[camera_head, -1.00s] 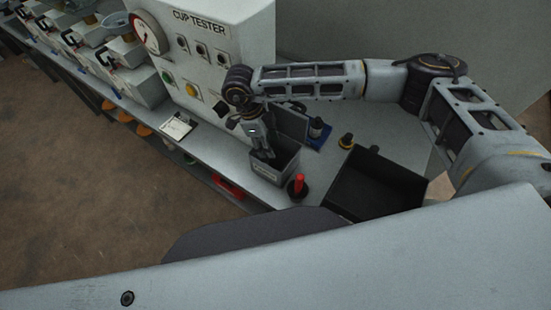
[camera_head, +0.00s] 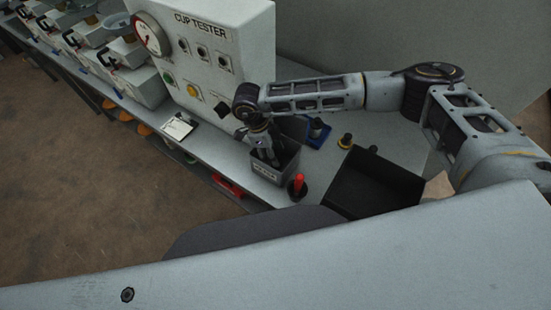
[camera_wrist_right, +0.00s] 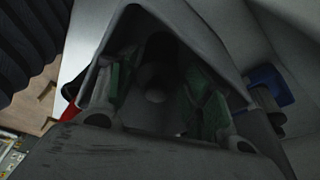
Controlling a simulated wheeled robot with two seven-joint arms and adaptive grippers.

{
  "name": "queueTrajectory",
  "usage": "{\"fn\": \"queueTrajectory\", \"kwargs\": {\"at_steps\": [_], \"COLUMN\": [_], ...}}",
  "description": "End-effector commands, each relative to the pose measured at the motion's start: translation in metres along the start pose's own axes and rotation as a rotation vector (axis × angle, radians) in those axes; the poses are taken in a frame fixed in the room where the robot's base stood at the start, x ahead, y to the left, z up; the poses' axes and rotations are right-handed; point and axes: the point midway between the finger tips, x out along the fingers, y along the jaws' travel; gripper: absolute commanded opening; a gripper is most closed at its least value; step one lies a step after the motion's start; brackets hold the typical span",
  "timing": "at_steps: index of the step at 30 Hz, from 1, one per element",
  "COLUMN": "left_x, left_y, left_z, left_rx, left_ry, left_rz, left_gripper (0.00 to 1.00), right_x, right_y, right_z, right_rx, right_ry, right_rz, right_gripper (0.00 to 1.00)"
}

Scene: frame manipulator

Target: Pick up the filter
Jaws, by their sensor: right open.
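My right gripper (camera_head: 267,153) points down into a small grey bin (camera_head: 265,174) with a label on its front, on the counter. In the right wrist view the open green-padded fingers of the right gripper (camera_wrist_right: 160,92) are apart inside the bin (camera_wrist_right: 185,22). A dark rounded object with a paler round end (camera_wrist_right: 154,96) lies in shadow between the fingers; it may be the filter, but I cannot tell for sure. It does not look gripped. The bin's inside is hidden in the head view. My left gripper is not in view.
A red-handled tool (camera_head: 298,183) stands right of the bin. A blue tray (camera_head: 318,137) holding a dark item is behind it. An open black box (camera_head: 352,188) is farther right. The cup tester panel (camera_head: 205,60) rises behind. A clipboard (camera_head: 180,126) lies to the left.

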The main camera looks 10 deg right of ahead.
Motion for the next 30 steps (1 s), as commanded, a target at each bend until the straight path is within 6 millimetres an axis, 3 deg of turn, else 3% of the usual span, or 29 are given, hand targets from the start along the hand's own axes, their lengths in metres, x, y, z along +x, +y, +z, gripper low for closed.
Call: {"fn": "queueTrajectory", "kwargs": {"at_steps": [10, 25, 30], "left_x": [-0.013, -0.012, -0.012], "left_y": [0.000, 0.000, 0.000], "left_z": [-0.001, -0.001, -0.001], "left_rx": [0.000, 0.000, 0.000], "left_ry": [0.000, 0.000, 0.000], "left_rz": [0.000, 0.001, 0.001], "left_gripper": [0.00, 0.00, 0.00], "right_x": [0.029, 0.032, 0.032], "right_y": [0.001, 0.001, 0.001], "right_z": [-0.002, -0.002, -0.002], "right_rx": [0.002, 0.001, 0.001], "right_ry": [0.000, 0.000, 0.000], "right_rz": [0.001, 0.000, 0.000], "right_gripper": [0.50, 0.50, 0.31]}}
